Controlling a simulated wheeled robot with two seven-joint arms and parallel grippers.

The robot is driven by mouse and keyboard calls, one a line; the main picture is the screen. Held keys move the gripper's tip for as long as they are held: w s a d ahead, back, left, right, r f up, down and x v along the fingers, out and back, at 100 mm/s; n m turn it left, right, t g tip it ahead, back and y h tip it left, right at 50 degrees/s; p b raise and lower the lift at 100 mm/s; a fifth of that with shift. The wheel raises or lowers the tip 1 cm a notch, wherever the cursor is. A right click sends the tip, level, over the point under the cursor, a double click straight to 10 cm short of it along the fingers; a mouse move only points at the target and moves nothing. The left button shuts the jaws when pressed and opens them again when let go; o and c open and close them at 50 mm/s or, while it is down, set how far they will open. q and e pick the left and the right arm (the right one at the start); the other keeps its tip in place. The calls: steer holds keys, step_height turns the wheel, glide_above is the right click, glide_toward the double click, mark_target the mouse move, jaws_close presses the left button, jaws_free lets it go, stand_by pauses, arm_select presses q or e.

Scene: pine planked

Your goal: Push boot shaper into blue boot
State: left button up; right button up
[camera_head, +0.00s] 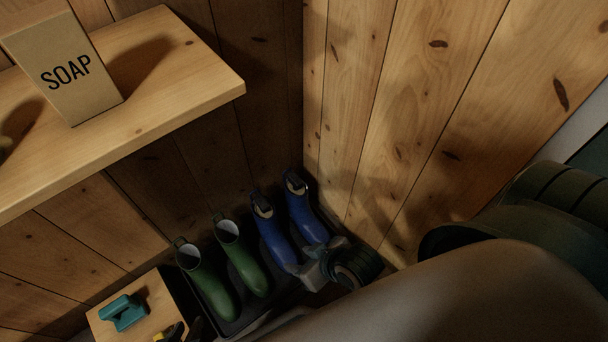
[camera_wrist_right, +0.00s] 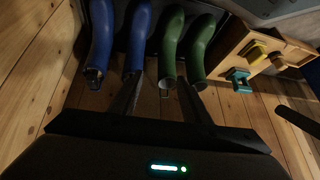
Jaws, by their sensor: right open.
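Two blue boots (camera_head: 305,216) stand side by side at the right of the row, near the corner. The nearer blue boot (camera_head: 271,232) has something tan in its opening, likely a boot shaper. A dark loop (camera_head: 295,184) stands at the top of the farther one. I cannot tell how deep either insert sits. My right gripper (camera_head: 318,268) is low beside the blue boots' toe ends. In the right wrist view, its fingers (camera_wrist_right: 160,82) are apart, close to the boot tops, with no object clearly held between them. My left gripper is not in view.
Two green boots (camera_head: 243,258) stand left of the blue pair on a dark tray. A wooden box (camera_head: 102,322) beside them carries a teal object (camera_head: 123,312). A shelf (camera_head: 190,85) with a soap box (camera_head: 63,66) overhangs at the left. Plank walls close the corner.

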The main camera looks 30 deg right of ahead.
steer(key=s+r, duration=0.2)
steer(key=shift+s+a+r+t, duration=0.2)
steer(key=shift+a+r+t, duration=0.15)
steer(key=shift+a+t, duration=0.05)
arm_select(q)
steer(key=shift+w, duration=0.1)
steer(key=s+a+f+y+p, duration=0.1)
steer(key=a+f+p, duration=0.1)
steer(key=f+p, duration=0.6)
steer(key=s+a+f+g+p, duration=0.1)
steer(key=a+f+p, duration=0.1)
steer(key=f+p, duration=0.6)
steer(key=shift+s+a+f+g+y, duration=0.2)
steer(key=shift+s+f+g+y, duration=0.15)
steer(key=shift+f, duration=0.3)
arm_select(e)
steer(key=s+d+f, duration=0.1)
steer(key=d+f, duration=0.1)
steer(key=f, duration=0.6)
steer(key=s+d+f+g+h, duration=0.1)
steer(key=d+f, duration=0.1)
steer(key=f, duration=0.7)
steer(key=shift+s+d+g, duration=0.2)
steer(key=shift+s+g, duration=0.1)
steer(key=shift+f, duration=0.1)
